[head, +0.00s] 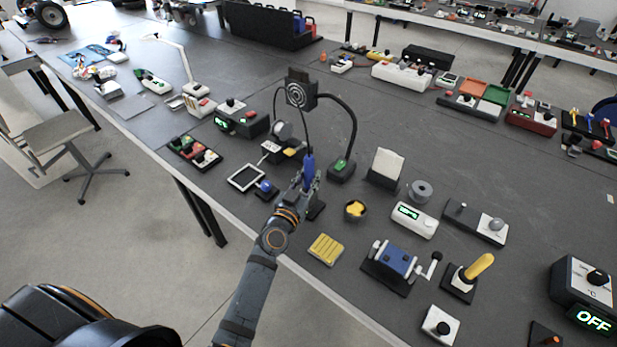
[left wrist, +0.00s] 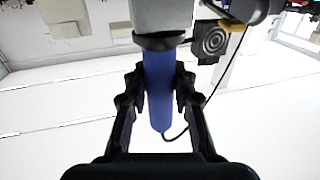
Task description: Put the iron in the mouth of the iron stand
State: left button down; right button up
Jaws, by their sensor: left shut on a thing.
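The iron has a blue handle (head: 308,166) and stands roughly upright, cord end up. My left gripper (head: 309,184) is shut on this handle; the left wrist view shows the handle (left wrist: 160,90) between both fingers (left wrist: 160,92). A black collar and a wider grey piece (left wrist: 165,14) adjoin the handle's far end. The tip is hidden, and I cannot tell whether the grey piece belongs to the iron. The iron stand (head: 283,131), with a round grey mouth and yellow sponge, is behind and left of the gripper. Its mouth is apart from the handle. My right gripper is out of view.
A fume extractor (head: 301,94) on a bent black neck rises behind the iron. A thin cord arcs beside it. A white-framed tablet (head: 246,178) and blue-knobbed device (head: 266,188) lie left. A yellow-topped round container (head: 355,210) stands right. The yellow ribbed block (head: 326,249) is nearer the edge.

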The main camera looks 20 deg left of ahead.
pick_arm(q)
jog(key=shift+f, duration=0.15)
jog(key=c, duration=1)
grip_release()
jog(key=s, duration=0.8)
jog(key=s+a, duration=0.1)
jog(key=s, duration=0.3)
notch_tip(320, 180, up, 10)
jog(key=p, duration=0.8)
jog(key=shift+p, duration=0.3)
